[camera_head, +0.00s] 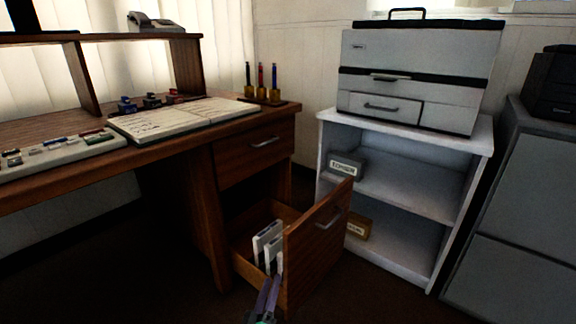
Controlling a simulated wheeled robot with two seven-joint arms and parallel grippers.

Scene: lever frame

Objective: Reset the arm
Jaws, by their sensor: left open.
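My left gripper (269,285) shows at the bottom centre, its two thin purple-grey fingers pointing up toward the open lower desk drawer (318,245). It is open, and I see nothing held between its fingers. The fingertips are close to the white upright cards (268,243) in the drawer; I cannot tell whether they touch. Three upright, dark and coloured sticks (261,76) in brass-coloured bases stand at the right end of the wooden desk (205,132). I cannot tell which thing the task calls the arm. My right gripper is not in view.
An open ledger (165,119), a panel with small blocks (55,152) and stamps (151,101) lie on the desk. The upper drawer (258,158) is shut. A white shelf (405,208) with a grey machine (420,72) stands right of the drawer. Dark floor lies below.

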